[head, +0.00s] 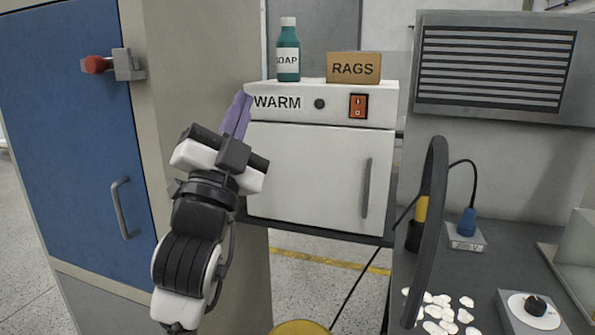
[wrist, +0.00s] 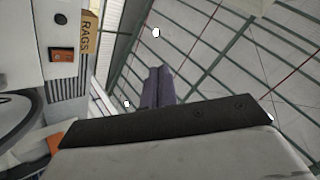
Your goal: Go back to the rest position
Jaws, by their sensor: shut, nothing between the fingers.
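My gripper (head: 241,97) is raised in front of the left edge of the white WARM cabinet (head: 306,175). Its purple fingers point upward and are closed together with nothing between them. In the wrist view the gripper (wrist: 159,70) shows the same shut fingers against the ceiling beams. The cabinet's door is closed, and its grey handle is on the right side. In the head view the fingers overlap the cabinet's left edge; I cannot tell whether they touch it.
A soap bottle (head: 288,50) and a RAGS box (head: 354,67) stand on the cabinet. A blue door (head: 75,150) with a red latch is at left. At right, white shell pieces (head: 440,312) and a dial box (head: 533,308) lie on the bench behind a black hoop (head: 432,230).

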